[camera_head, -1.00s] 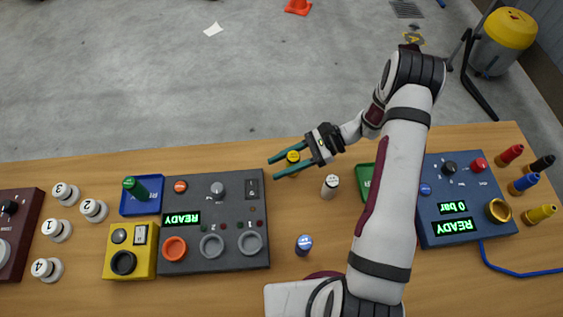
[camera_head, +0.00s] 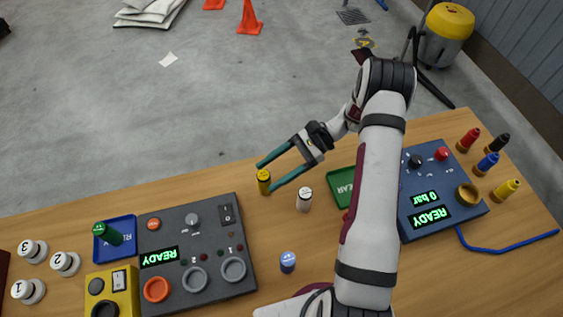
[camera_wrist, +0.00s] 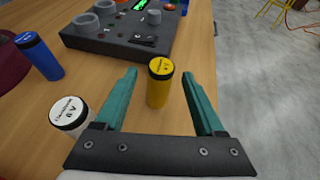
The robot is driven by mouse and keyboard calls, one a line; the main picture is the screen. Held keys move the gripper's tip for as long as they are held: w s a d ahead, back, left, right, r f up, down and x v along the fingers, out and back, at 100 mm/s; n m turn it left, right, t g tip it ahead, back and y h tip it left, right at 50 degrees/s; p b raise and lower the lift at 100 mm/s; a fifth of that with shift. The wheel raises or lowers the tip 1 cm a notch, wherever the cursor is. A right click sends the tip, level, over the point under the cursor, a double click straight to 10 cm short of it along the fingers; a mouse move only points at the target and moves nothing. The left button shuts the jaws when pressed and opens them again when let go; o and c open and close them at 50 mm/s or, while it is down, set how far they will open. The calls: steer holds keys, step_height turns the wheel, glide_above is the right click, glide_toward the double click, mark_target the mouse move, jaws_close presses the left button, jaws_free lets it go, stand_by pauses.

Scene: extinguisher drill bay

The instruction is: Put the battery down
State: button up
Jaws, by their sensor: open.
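A yellow battery (camera_head: 264,182) stands upright on the wooden table, near its far edge. It also shows in the wrist view (camera_wrist: 159,84), between my finger tips and apart from both. My gripper (camera_head: 266,177) is open, its two teal fingers on either side of the yellow battery. A white battery (camera_head: 304,200) stands upright to the right, outside the fingers. A blue battery (camera_head: 288,262) stands nearer the front. A green battery (camera_head: 108,234) leans in the blue tray (camera_head: 129,252) at the left. The task does not say which battery is meant.
A dark grey panel (camera_head: 205,288) with ring sockets is left of the yellow battery. A green tray (camera_head: 341,184) and a blue panel (camera_head: 420,181) are to the right, partly behind my arm. Several coloured nozzles stand at the far right. Bare table surrounds the yellow battery.

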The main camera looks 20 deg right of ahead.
steer(key=r+v, duration=0.1)
steer(key=v, duration=0.5)
steer(key=s+a+r+n+g+h, duration=0.1)
steer(key=s+a+r+n+h, duration=0.4)
steer(key=r, duration=0.5)
steer(key=s+a+r+n+t+h, duration=0.1)
steer(key=s+r+n+h, duration=0.1)
steer(key=s, duration=0.7)
steer(key=s+a+r+n+t+h, duration=0.1)
steer(key=s+n+t+h, duration=0.1)
steer(key=s, duration=0.6)
steer(key=n+h, duration=0.1)
steer(key=h, duration=0.1)
steer(key=shift+s+a+r+h, duration=0.3)
steer(key=shift+s+a+r, duration=0.1)
